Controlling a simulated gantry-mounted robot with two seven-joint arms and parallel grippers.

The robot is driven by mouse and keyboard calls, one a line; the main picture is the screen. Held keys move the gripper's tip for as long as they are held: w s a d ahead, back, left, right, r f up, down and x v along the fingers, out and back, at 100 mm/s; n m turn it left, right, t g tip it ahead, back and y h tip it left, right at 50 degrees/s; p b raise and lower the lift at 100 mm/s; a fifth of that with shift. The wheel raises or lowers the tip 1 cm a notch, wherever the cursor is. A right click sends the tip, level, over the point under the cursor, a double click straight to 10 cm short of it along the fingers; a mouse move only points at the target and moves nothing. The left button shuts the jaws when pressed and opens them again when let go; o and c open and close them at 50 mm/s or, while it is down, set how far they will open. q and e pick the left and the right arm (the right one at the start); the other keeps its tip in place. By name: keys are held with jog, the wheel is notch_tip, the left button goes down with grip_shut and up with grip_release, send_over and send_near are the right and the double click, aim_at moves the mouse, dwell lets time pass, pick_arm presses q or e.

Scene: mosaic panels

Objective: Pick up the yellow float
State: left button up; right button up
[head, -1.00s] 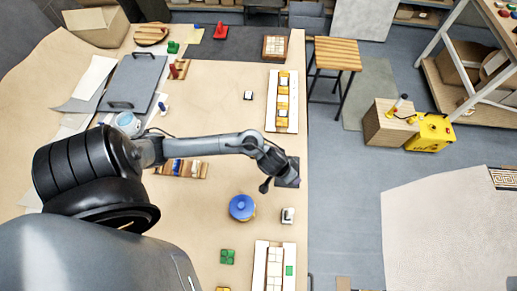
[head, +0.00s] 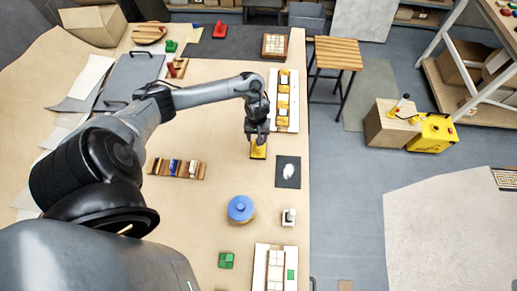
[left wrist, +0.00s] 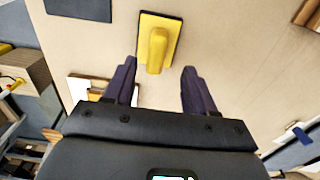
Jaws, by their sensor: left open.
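The yellow float (head: 258,152) lies on the tan table, its yellow handle facing up. In the left wrist view the float (left wrist: 170,36) shows as a yellow plate with a raised handle, just beyond the fingertips and in line with the gap between them. My left gripper (head: 257,134) is above the float and hides part of it in the head view. In the left wrist view the left gripper's two dark fingers (left wrist: 158,72) are spread apart with nothing between their tips. My right gripper is in neither view.
A dark square with a pale spot (head: 288,172) lies right of the float. Panel trays (head: 272,102) and (head: 262,265) line the table's right side. A blue-lidded round container (head: 241,209) and a rack of tools (head: 190,169) stand nearby. Bare table lies left of the float.

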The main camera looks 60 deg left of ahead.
pick_arm(q)
jog(key=shift+w+f+b, duration=0.2)
jog(key=shift+f+b, duration=0.15)
jog(key=shift+f, duration=2.7)
grip_shut()
